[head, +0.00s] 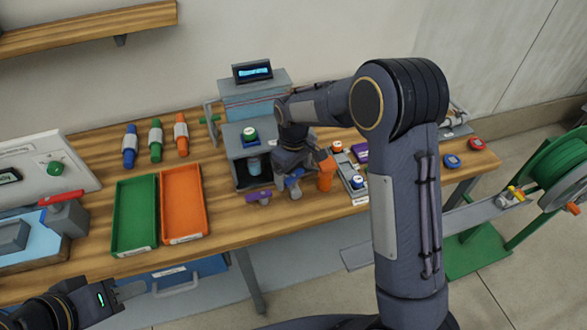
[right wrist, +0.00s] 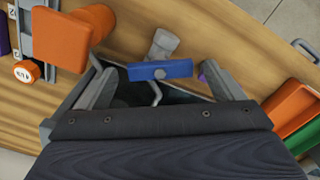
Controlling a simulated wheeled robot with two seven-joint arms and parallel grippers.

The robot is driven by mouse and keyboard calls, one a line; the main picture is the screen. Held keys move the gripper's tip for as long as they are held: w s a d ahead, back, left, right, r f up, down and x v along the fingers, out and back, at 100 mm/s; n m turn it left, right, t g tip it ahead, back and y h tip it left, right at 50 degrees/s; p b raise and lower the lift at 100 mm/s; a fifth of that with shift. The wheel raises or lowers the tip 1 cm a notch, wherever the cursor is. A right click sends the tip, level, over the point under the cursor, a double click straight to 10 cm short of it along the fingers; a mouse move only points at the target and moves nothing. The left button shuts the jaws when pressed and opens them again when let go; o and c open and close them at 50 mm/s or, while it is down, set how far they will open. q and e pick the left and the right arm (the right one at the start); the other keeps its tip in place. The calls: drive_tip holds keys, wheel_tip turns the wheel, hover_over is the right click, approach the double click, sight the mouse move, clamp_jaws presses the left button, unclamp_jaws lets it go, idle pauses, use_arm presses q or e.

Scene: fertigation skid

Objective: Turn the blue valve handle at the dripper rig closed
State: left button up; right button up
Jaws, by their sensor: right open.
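The blue valve handle (right wrist: 160,70) is a short bar on a grey valve body (right wrist: 163,44). In the right wrist view it lies crosswise between the fingers of my right gripper (right wrist: 158,88), with a gap at each end. The gripper is open and does not appear to touch it. In the head view the handle (head: 293,179) shows below my right gripper (head: 290,172), at the front of the grey dripper rig (head: 232,140); my arm hides part of the rig. My left gripper (head: 130,291) is at the lower left, away from the rig; its opening is unclear.
An orange part (head: 326,174), also in the right wrist view (right wrist: 75,38), stands close beside my right gripper. A purple handle (head: 258,196) is just left of the blue one. Green (head: 118,215) and orange (head: 163,208) trays lie further left. Bare wood lies in front.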

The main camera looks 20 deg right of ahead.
drive_tip(key=shift+f, duration=0.1)
drive_tip(key=c, duration=1)
drive_tip(key=shift+m, duration=0.3)
drive_tip(key=shift+m+b, duration=0.45)
drive_tip(key=shift+m, duration=0.45)
drive_tip(key=shift+m+b, duration=0.3)
drive_tip(key=shift+m, duration=1.5)
drive_tip(key=o, duration=1)
